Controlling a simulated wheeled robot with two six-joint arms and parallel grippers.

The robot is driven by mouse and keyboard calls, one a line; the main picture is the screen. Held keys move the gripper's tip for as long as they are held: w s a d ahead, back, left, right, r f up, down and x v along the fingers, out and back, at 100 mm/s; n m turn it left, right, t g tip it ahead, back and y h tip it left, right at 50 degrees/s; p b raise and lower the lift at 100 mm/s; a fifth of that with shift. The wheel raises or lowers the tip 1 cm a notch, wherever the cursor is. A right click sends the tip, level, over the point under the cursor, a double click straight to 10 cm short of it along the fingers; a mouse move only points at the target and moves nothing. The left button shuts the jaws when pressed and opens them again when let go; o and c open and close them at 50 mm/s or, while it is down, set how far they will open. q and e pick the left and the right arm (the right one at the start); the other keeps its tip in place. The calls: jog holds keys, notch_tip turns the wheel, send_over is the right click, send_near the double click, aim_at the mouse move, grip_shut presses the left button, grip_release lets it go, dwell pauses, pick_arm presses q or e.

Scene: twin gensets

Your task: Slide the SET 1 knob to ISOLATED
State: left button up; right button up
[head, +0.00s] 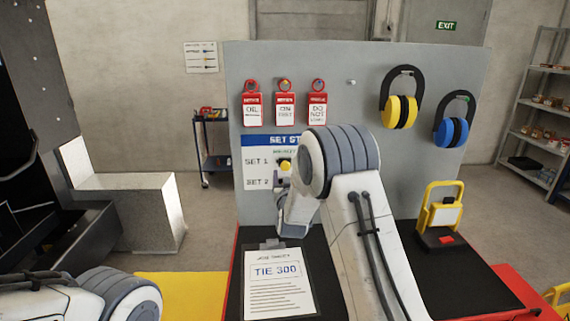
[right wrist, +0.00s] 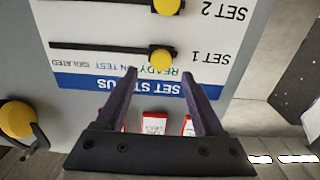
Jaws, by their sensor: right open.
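The SET STATUS board (head: 262,160) is on the grey panel and appears upside down in the right wrist view (right wrist: 110,85). The yellow SET 1 knob (right wrist: 160,59) sits at the READY end of its dark slot, beside the SET 1 label; ISOLATED is at the slot's other end. It also shows in the head view (head: 285,164). The yellow SET 2 knob (right wrist: 166,5) is at the same end of its slot. My right gripper (right wrist: 159,74) is open, its fingertips on either side of the SET 1 knob in the picture; contact is unclear. My left gripper is out of view.
Red tags (head: 285,108) hang above the board. Yellow ear defenders (head: 401,110) and blue ones (head: 453,130) hang at right. A clipboard reading TIE 300 (head: 277,285) lies on the black bench top, with a yellow-framed stand (head: 440,210) at right. My right arm hides part of the board.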

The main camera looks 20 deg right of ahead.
aim_at(285, 167)
jog(key=p+x, duration=0.2)
jog(key=x, duration=0.5)
grip_shut()
jog(key=shift+f, duration=0.1)
